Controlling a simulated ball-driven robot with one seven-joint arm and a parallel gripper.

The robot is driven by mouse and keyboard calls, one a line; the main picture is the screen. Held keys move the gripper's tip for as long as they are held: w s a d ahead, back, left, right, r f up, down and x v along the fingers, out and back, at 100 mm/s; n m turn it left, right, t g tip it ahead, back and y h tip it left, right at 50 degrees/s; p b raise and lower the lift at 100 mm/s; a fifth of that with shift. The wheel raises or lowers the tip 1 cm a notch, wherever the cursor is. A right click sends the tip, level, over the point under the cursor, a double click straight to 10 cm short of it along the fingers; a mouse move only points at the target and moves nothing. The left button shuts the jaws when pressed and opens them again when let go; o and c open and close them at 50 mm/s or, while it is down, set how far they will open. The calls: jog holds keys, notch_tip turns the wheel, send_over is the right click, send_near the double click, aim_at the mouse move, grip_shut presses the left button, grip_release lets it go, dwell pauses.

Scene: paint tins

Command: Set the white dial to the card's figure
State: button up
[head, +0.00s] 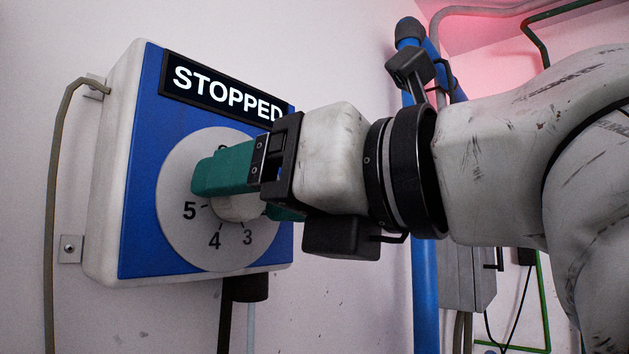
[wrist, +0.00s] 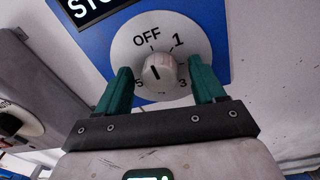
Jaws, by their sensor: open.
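The white dial is a pale knob (head: 238,207) on a round grey-white plate (head: 175,215) marked with figures, on a blue-fronted box. In the wrist view the knob (wrist: 160,72) has a black line pointing up, roughly toward OFF. The head view shows 5, 4 and 3. My gripper (wrist: 161,84) is open, its green fingers on either side of the knob with a gap on each side. No card is visible in either view.
A sign (head: 228,92) reading STOPPED sits on the box (head: 112,170) above the dial. A blue pipe (head: 426,290) and a grey box (head: 468,275) are on the wall to the right. In the wrist view a grey panel (wrist: 55,75) stands at left.

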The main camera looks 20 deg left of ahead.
jog(key=shift+a, duration=0.1)
jog(key=shift+c, duration=0.5)
jog(key=c, duration=1)
jog(key=shift+o, duration=0.2)
